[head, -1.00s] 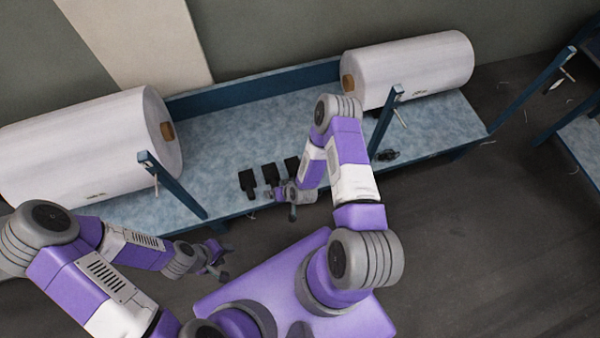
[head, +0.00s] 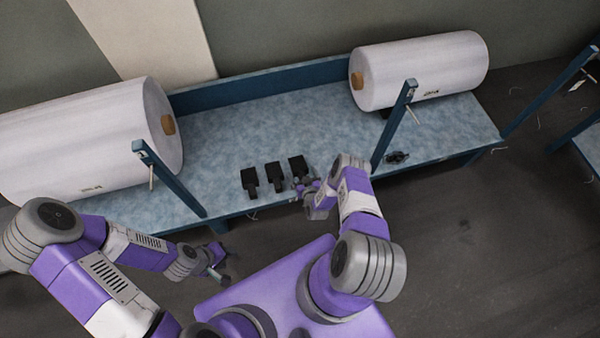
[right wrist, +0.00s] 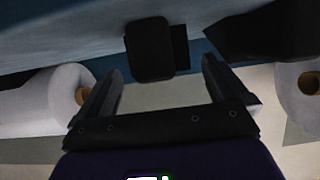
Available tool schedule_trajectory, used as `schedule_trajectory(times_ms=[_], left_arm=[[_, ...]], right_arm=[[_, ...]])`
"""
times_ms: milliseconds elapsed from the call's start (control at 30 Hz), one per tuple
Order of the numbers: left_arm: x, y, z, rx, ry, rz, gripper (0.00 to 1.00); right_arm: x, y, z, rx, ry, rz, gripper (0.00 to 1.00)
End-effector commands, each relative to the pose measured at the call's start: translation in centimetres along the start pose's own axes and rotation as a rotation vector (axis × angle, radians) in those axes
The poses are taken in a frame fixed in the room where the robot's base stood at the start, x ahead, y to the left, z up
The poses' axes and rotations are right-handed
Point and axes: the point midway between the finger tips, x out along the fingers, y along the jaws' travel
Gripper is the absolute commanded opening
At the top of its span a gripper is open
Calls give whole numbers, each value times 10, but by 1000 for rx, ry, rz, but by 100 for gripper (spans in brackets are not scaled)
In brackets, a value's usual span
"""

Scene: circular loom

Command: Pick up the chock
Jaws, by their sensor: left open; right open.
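Three black chocks stand in a row on the blue bench: a left one (head: 250,181), a middle one (head: 275,175) and a right one (head: 297,166). My right gripper (head: 300,186) is at the bench's front edge, just in front of the right chock. In the right wrist view a black chock (right wrist: 150,48) shows ahead, between the lines of the two open fingers of my right gripper (right wrist: 161,66). Nothing is held there; whether they touch it cannot be told. My left gripper (head: 217,265) is open and empty, in front of the bench and below it.
Large white rolls lie on the bench at left (head: 85,140) and right (head: 425,70). Blue posts rise near the front edge at left (head: 170,178) and right (head: 393,125). A small black object (head: 397,157) lies by the right post. The bench top (head: 260,125) behind the chocks is clear.

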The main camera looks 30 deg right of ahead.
Motion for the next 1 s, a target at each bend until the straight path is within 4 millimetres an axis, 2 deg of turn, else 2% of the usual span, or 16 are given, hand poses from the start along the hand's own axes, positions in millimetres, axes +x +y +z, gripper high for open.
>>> schedule_trajectory(times_ms=[33,133,400,867,1000], left_arm=[[7,-3,0,0,0,0,43],[10,-4,0,0,0,0,43],[9,-4,0,0,0,0,43],[9,-4,0,0,0,0,43],[9,-4,0,0,0,0,43]], right_arm=[[9,0,2,0,3,0,100],[17,0,2,1,1,0,100],[19,0,0,1,-1,0,100],[19,0,0,1,-2,0,30],[19,0,-1,1,1,0,30]])
